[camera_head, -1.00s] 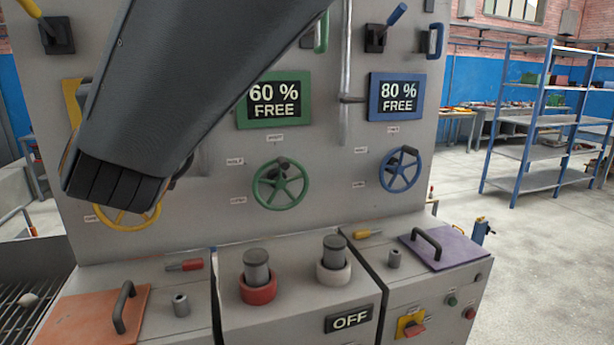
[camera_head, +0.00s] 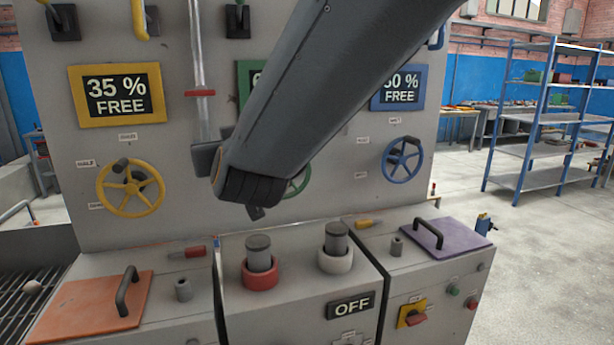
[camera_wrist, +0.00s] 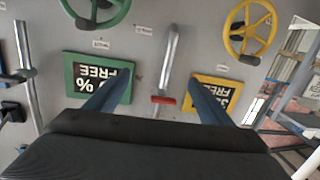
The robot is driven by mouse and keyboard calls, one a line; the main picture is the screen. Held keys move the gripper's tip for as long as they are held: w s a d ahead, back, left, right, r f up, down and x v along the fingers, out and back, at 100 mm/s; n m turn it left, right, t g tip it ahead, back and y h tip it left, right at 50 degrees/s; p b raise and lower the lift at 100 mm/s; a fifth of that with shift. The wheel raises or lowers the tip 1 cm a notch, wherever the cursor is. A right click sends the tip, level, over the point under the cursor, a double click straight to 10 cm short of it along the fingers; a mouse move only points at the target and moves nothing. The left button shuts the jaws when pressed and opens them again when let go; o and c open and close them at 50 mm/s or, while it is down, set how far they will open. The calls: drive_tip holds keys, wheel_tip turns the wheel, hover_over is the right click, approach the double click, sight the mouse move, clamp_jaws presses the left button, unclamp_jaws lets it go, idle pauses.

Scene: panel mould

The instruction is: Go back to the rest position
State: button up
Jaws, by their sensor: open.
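My gripper (camera_wrist: 158,82) is open and empty in the wrist view. Its two fingers point at the grey panel (camera_wrist: 150,55), with the green-framed sign (camera_wrist: 70,93) by one finger and the yellow-framed sign (camera_wrist: 193,103) by the other. A clear tube with a red marker (camera_wrist: 163,99) shows between the fingers, apparently behind them. In the head view my arm slants down from the top right across the panel. It hides most of the green sign and green wheel (camera_head: 298,184) and part of the blue-framed sign (camera_head: 399,96). The fingers are largely hidden behind the arm there.
A yellow wheel (camera_head: 131,188) and blue wheel (camera_head: 402,161) are on the panel. Below are an orange lid (camera_head: 92,308), a purple lid (camera_head: 450,250), red (camera_head: 260,275) and white (camera_head: 335,261) rings around posts, and an OFF display (camera_head: 350,306). Open floor and blue shelving (camera_head: 545,120) are right.

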drive_tip(key=s+d+f+m+g+h+b, duration=0.1)
drive_tip(key=d+f+g+h+b, duration=0.15)
drive_tip(key=d+f, duration=0.75)
drive_tip(key=d+f+m+g+h+b, duration=0.1)
drive_tip(key=d+f+g, duration=0.3)
drive_tip(key=d+f, duration=0.65)
drive_tip(key=s+d+f+m+g+h+b, duration=0.3)
drive_tip(key=s+d+f+g, duration=0.5)
drive_tip(key=s+d+f, duration=0.7)
wheel_tip(320, 180, down, 2)
drive_tip(key=shift+s+d+f, duration=0.1)
drive_tip(key=shift+s+d, duration=0.1)
drive_tip(key=shift+s, duration=0.95)
drive_tip(key=shift+g, duration=0.25)
